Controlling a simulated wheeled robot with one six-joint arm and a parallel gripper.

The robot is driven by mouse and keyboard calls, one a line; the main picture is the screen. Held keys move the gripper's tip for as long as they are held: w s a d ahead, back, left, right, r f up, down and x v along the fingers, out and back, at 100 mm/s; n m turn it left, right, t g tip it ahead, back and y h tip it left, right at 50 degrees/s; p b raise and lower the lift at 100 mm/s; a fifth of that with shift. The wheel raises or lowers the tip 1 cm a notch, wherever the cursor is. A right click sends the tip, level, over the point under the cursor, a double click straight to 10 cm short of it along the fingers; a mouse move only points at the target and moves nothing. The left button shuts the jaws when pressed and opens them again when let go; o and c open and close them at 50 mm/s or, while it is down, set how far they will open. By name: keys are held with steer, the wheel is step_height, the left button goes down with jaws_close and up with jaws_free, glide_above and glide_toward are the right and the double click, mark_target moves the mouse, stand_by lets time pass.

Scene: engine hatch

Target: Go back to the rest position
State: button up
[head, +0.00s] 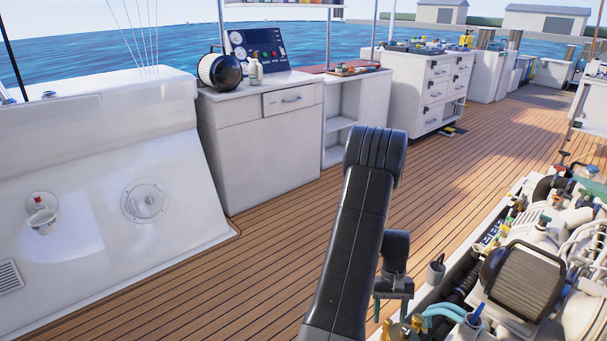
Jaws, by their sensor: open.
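My gripper (393,302) hangs at the end of my black arm, low in the middle right of the head view. Its two fingers point down and stand apart, with nothing seen between them. It is over the left edge of the open engine hatch, close above brass fittings (402,329) and light-blue hoses (444,312). My arm rises from the bottom edge and bends over at the top. I cannot tell whether the fingertips touch anything below.
The engine hatch holds a ribbed black-framed filter (522,280) and a dark cup (435,272) near my gripper. Open wooden deck (270,250) lies left of my arm.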

steer(key=b+x, duration=0.4)
steer(key=x, duration=0.7)
steer(key=shift+s+f, duration=0.1)
steer(key=shift+f, duration=0.05)
steer(key=shift+f+m, duration=0.15)
steer(key=shift+m, duration=0.15)
steer(key=m+y, duration=0.1)
steer(key=m, duration=0.2)
steer(key=shift+s+d+y, duration=0.1)
steer(key=shift+d+y, duration=0.05)
steer(key=shift+y, duration=0.15)
steer(key=m, duration=0.2)
steer(key=m+t+y, duration=0.1)
steer(key=m, duration=0.2)
steer(key=shift+s+y, duration=0.1)
steer(key=shift+y, duration=0.2)
steer(key=m+t, duration=0.1)
steer(key=m, duration=0.3)
steer(key=shift+d+m+t+y+b, duration=0.15)
steer(key=shift+m+t+y+b, duration=0.15)
steer(key=shift+t+y+b, duration=0.1)
steer(key=m+t, duration=0.1)
steer(key=m, duration=0.1)
steer(key=m+t, duration=0.1)
steer(key=m, duration=0.1)
steer(key=shift+s+m, duration=0.2)
steer(key=shift+m, duration=0.2)
